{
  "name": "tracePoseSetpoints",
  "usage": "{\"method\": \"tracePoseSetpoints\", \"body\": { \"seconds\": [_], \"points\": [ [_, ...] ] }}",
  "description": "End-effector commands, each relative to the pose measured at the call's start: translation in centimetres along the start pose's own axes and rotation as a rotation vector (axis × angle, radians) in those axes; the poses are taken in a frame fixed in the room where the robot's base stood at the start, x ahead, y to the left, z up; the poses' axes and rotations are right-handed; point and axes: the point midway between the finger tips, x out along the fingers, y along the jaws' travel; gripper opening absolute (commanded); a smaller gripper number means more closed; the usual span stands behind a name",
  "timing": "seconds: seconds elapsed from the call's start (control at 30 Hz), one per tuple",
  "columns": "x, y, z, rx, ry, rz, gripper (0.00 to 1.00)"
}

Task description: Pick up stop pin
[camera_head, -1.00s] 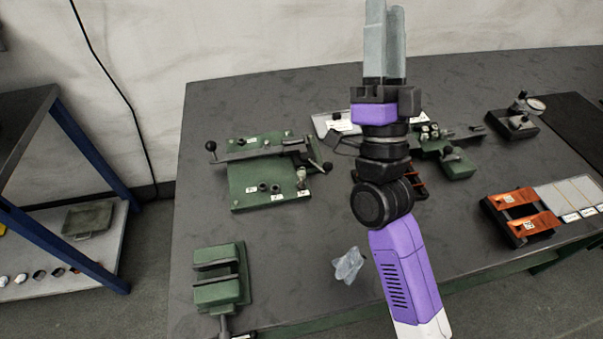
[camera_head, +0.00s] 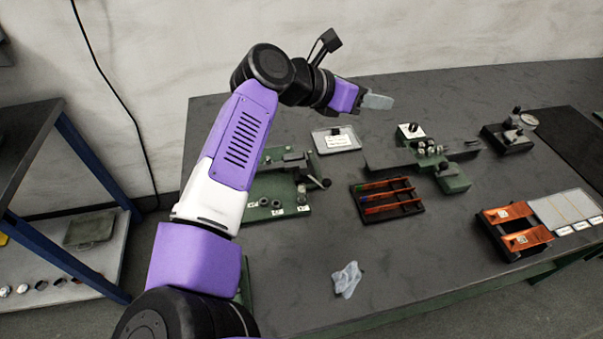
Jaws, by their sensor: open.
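I cannot tell for sure which small part is the stop pin. Small round parts (camera_head: 276,204) stand on the green fixture plate (camera_head: 291,208), beside white labels, and a taller pale part (camera_head: 301,190) stands near its right edge. Several small silver pieces (camera_head: 425,148) sit on the fixture at the back centre. My gripper (camera_head: 384,101) is open and empty, raised above the far part of the table and pointing right. Its grey fingers are seen from the side, so the gap between them is hidden. My arm covers the left part of the green plate.
Crumpled clear plastic (camera_head: 347,279) lies in front. Orange holders (camera_head: 519,238) stand at right, a dial gauge stand (camera_head: 511,136) behind them. A white-labelled plate (camera_head: 336,139) lies at the back. The front centre is mostly clear.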

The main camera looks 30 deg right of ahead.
Motion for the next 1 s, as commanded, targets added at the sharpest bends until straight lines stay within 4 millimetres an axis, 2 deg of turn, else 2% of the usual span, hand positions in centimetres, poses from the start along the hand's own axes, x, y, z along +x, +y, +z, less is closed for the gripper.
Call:
{"method": "tracePoseSetpoints", "body": {
  "seconds": [0.03, 0.2, 0.3, 0.37, 0.43, 0.57, 1.0],
  "points": [
    [-1.4, 1.3, -2.3, 0.04, 0.106, 0.028, 0.44],
    [-6.8, 4.5, -10.8, 0.175, 0.464, 0.048, 0.44],
    [-9.2, 5.2, -15.3, 0.237, 0.628, 0.004, 0.44],
    [-10.3, 5.3, -17.4, 0.274, 0.696, -0.033, 0.44],
    [-11.3, 5.1, -18.3, 0.321, 0.744, -0.071, 0.44],
    [-11.6, 4.5, -18.9, 0.374, 0.766, -0.121, 0.44],
    [-8.2, 4.4, -21.6, 0.381, 0.757, -0.126, 0.44]
  ]
}}
